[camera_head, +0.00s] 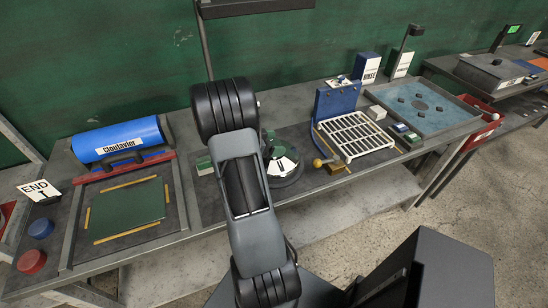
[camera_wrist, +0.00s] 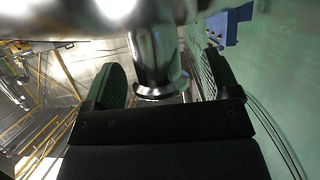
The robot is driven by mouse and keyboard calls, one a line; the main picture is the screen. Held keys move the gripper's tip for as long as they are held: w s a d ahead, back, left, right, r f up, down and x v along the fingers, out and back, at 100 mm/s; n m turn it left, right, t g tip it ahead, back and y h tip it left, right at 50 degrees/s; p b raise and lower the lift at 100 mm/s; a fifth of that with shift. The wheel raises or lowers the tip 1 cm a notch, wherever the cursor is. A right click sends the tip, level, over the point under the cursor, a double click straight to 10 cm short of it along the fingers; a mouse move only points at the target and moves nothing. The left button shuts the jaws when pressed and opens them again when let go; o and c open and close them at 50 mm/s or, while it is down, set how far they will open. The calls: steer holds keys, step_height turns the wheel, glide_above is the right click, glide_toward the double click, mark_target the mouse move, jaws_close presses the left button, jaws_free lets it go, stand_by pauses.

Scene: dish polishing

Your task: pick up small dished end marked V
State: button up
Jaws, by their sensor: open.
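A shiny metal piece with a round stem and a flared lower rim (camera_wrist: 155,75) shows in the wrist view, between the two dark fingers of my open gripper (camera_wrist: 158,85). I see no clear grip on it. A wide bright metal surface crosses the top of that view above the stem. No V mark is readable, so I cannot tell whether this is the small dished end. In the head view my arm covers the middle of the bench and hides my gripper and what lies behind it.
The bench holds a blue cylinder (camera_head: 116,139), a green mat (camera_head: 128,208), a round dark stand with a white marked plate (camera_head: 285,163), a white rack (camera_head: 355,134) and a shallow blue tray (camera_head: 441,113). Red (camera_head: 32,262) and blue (camera_head: 41,228) round pieces sit at the left end.

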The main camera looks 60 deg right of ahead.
jaws_close()
stand_by(0.8)
steer(key=shift+r, duration=0.15)
